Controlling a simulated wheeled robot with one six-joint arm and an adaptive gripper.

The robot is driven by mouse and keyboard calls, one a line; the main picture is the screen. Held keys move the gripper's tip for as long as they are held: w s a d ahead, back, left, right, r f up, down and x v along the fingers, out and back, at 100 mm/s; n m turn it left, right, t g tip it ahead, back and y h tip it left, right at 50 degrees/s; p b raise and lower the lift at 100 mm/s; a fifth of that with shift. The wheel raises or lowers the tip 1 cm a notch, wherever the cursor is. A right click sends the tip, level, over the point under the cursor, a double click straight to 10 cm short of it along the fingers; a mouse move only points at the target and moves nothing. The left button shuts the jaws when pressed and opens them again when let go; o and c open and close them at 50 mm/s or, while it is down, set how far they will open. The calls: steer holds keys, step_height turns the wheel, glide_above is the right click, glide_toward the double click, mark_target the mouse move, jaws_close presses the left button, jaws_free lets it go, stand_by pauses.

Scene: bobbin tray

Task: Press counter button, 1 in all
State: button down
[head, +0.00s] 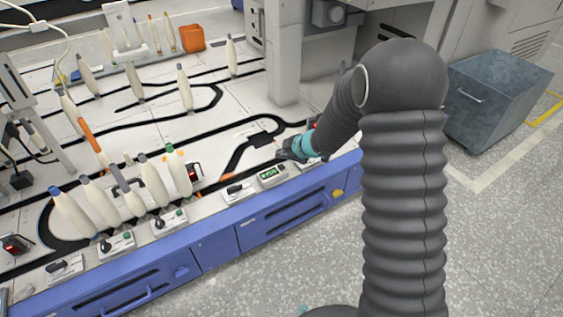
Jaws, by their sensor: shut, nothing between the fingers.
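A small counter box (271,175) with a lit green display sits near the front edge of the white work table, above the blue drawer front. My gripper (285,154) is shut and empty, low over the table just behind and to the right of the display. The teal band of my wrist shows right behind the fingers. I cannot make out the counter's button; my gripper and wrist hide part of the table there. Whether the fingertips touch anything cannot be told.
Several pale bobbins (184,88) stand on the table to the left. Small switch boxes (236,192) line the front edge. An orange box (192,38) stands at the back. A grey bin (497,100) is on the floor at right. The floor in front is clear.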

steer(key=shift+r+p, duration=1.2)
steer(key=shift+r, duration=0.15)
steer(key=shift+f, duration=0.1)
steer(key=s+d+f+m+h, duration=0.1)
steer(key=d+f+m+h, duration=0.3)
steer(key=d, duration=0.5)
steer(key=s+d+r+m+g+h, duration=0.2)
steer(key=s+d+r+m+h, duration=0.2)
steer(key=s+d+r+m, duration=0.35)
steer(key=s+r+m, duration=0.2)
steer(key=s+r, duration=0.5)
steer(key=s, duration=0.2)
steer(key=s+d+r+m+y, duration=0.1)
steer(key=s+r+m, duration=0.1)
steer(key=s+r, duration=0.5)
steer(key=s+d+r+m+t+p, duration=0.1)
steer(key=s+r, duration=0.5)
steer(key=s, duration=0.6)
steer(key=shift+s+d+r+m, duration=0.25)
steer(key=shift+s+r+m, duration=0.15)
steer(key=shift+m, duration=0.45)
